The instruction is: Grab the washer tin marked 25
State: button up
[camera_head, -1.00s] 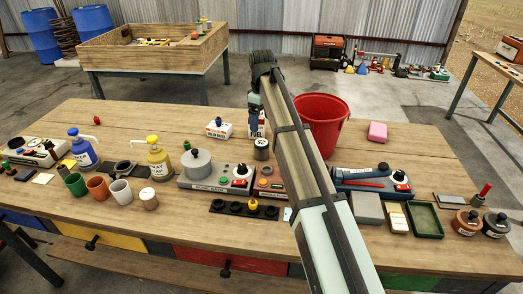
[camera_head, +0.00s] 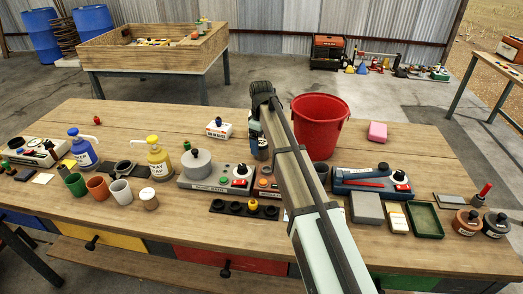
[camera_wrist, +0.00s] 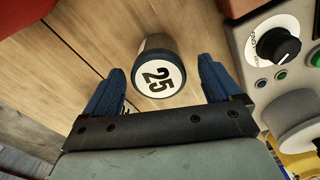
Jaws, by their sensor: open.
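The washer tin (camera_wrist: 158,75) is a dark cylinder with a white top marked 25, upright on the wooden bench. In the wrist view it lies between the two blue fingers of my gripper (camera_wrist: 163,88), slightly beyond their tips, with a gap on each side. My gripper is open and holds nothing. In the head view my gripper (camera_head: 259,140) is down at the tin (camera_head: 262,154), whose upper part is hidden by the fingers.
A red bucket (camera_head: 320,125) stands close right of my arm. A device with a black knob (camera_wrist: 274,48) is right of the tin in the wrist view. A small white box (camera_head: 218,130) stands to the left.

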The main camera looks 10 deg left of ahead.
aim_at(262, 149)
jog(key=shift+d+f, duration=0.1)
jog(key=shift+f, duration=1.9)
jog(key=shift+w, duration=0.1)
jog(key=shift+c, duration=0.5)
jog(key=c, duration=1.1)
jog(key=shift+r, duration=0.1)
